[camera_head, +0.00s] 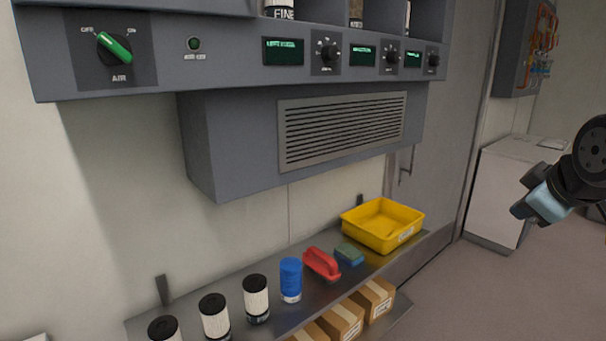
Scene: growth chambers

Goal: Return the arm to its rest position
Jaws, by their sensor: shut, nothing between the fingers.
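Part of my arm shows at the right edge, a dark round joint with a light blue section, held up in free air over the floor. My gripper's fingers are not in this view. The arm touches nothing that I can see, and the rest of it is cut off by the picture edge.
A metal shelf (226,302) holds a yellow tray (384,226), a red-handled brush (322,264), a green-blue sponge (349,254), a blue canister (290,279) and several black-lidded canisters. Cardboard boxes (341,322) sit below. A grey control panel (222,64) overhangs. A white cabinet (502,190) stands behind my arm.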

